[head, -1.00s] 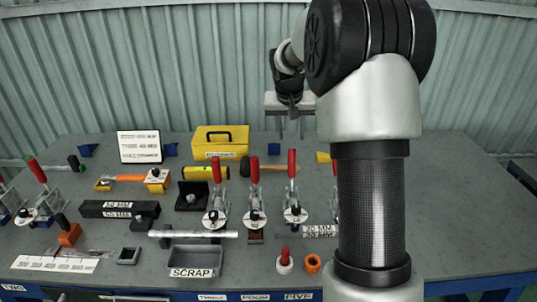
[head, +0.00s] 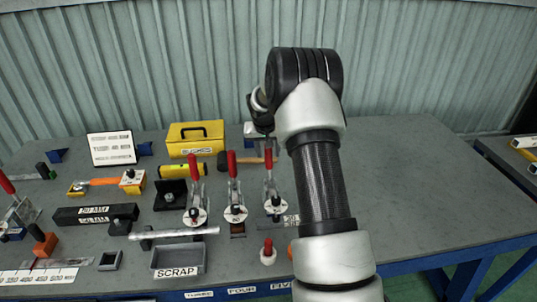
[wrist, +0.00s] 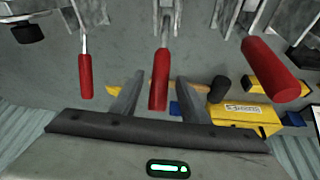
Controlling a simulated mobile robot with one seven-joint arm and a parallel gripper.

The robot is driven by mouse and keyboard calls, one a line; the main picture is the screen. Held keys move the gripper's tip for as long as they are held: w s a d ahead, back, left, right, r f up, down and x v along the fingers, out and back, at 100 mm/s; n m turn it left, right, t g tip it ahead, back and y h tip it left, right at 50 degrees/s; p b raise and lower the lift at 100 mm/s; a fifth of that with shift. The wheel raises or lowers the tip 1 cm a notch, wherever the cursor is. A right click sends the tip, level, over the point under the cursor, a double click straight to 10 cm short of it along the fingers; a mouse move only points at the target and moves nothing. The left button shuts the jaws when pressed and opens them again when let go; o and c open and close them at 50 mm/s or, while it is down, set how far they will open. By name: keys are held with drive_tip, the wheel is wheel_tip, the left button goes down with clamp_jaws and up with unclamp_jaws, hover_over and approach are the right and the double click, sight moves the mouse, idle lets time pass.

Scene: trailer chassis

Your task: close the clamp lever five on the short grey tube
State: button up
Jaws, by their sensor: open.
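Several toggle clamps stand in a row with red levers raised. In the wrist view a red lever (wrist: 160,80), seemingly the same one, shows between the fingers of my gripper (wrist: 158,97). The gripper is open, and I cannot tell whether it touches the lever. In the head view my gripper is mostly hidden behind my arm.
Neighbouring red levers (wrist: 271,69) and (wrist: 85,76) stand on both sides. A yellow toolbox (head: 195,149), a hammer, a scrap tray (head: 152,258) and a red-topped white piece (head: 267,252) are on the bench. The bench's right side (head: 415,190) is clear.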

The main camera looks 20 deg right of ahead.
drive_tip(key=shift+x, duration=1.3)
